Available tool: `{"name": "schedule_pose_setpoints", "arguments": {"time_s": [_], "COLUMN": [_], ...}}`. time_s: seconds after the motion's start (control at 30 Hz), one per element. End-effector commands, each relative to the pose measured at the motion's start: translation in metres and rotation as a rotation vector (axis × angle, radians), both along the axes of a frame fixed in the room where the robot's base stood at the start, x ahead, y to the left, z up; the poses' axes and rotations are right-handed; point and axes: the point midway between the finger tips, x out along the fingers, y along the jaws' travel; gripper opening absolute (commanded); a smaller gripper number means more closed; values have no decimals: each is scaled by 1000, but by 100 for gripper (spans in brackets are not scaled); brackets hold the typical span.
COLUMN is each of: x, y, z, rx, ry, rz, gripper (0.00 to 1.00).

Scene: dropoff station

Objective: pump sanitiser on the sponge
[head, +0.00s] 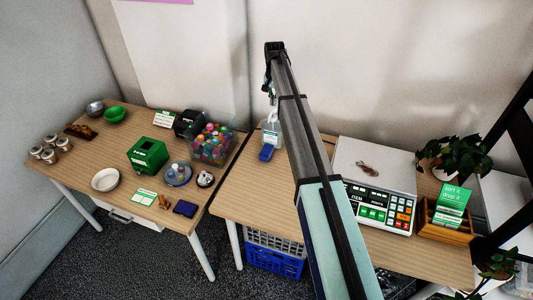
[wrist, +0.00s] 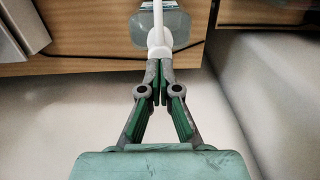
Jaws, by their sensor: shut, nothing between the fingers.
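The sanitiser bottle (head: 272,134) is clear with a white pump and stands on the right-hand table towards the wall. A blue sponge (head: 266,153) lies on the table right in front of it. My gripper (wrist: 160,62) is shut and empty, its fingertips together at the white pump head (wrist: 157,38) in the wrist view. Whether they touch it or hover just above it, I cannot tell. The clear bottle body (wrist: 182,22) shows below the pump in that view. The sponge is not visible there. In the head view my arm passes just right of the bottle.
A scale with a keypad (head: 374,204) stands right of my arm, with a wooden card box (head: 446,222) beyond. On the left table, a clear tub of coloured caps (head: 212,145) and a green box (head: 148,156) stand among jars and bowls. The wall is close behind the bottle.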

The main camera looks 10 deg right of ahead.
Motion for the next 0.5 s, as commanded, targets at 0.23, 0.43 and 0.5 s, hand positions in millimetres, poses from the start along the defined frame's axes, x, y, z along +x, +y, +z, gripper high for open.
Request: {"name": "schedule_pose_setpoints", "arguments": {"time_s": [0.23, 0.43, 0.5], "x": [0, 0, 0], "y": [0, 0, 0], "z": [1, 13, 20], "rx": [0, 0, 0], "ry": [0, 0, 0], "rz": [0, 0, 0], "gripper": [0, 0, 0]}}
